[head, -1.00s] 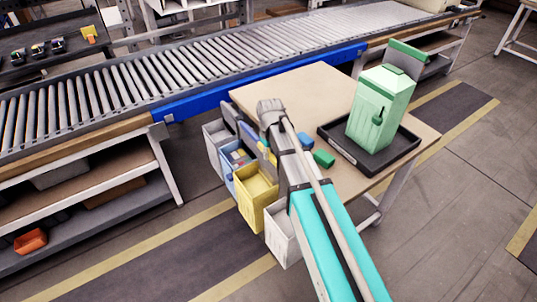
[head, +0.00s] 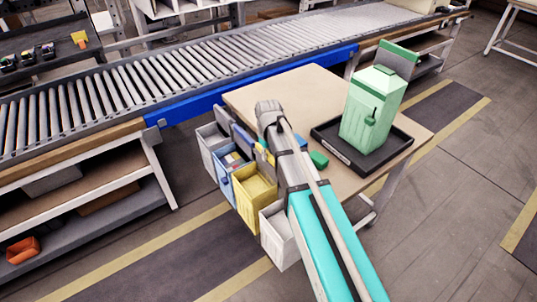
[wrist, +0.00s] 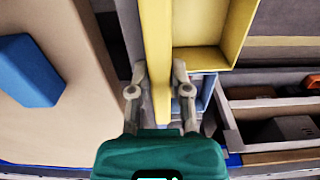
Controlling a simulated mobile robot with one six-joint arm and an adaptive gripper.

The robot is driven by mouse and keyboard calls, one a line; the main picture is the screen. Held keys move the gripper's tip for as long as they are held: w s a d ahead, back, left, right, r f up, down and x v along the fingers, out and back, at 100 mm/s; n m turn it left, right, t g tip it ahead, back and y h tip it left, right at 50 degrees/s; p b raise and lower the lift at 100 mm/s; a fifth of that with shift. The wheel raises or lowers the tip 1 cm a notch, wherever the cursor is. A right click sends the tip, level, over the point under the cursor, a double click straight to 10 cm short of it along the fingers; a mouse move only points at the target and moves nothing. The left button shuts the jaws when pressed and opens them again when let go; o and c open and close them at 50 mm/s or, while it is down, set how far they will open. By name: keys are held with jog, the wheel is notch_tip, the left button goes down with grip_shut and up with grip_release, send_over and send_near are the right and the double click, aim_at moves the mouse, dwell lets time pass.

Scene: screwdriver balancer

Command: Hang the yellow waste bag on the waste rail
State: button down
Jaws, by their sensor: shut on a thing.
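The yellow waste bag (head: 254,188) is an open-topped, box-like container at the left side of the table, upright between a blue bag and a white one. In the wrist view the yellow bag (wrist: 205,57) fills the upper middle, with its flat yellow back strip running down between the fingers. My gripper (wrist: 160,80) is shut on that strip. In the head view my own arm covers the gripper. A grey bar (wrist: 128,30), perhaps the waste rail, runs along the table edge beside the strip. I cannot tell whether the bag rests on it.
A blue bag (head: 231,164), a grey bag (head: 209,145) and a white bag (head: 275,240) stand close beside the yellow one. The table carries a green block (head: 319,159) and a black tray (head: 345,152) with a green bin (head: 372,110). A roller conveyor (head: 180,68) runs behind.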

jog(key=shift+f+b, duration=0.9)
jog(key=shift+f, duration=0.05)
dwell(0.8)
jog(key=shift+c, duration=2.4)
grip_release()
jog(key=shift+r, duration=0.15)
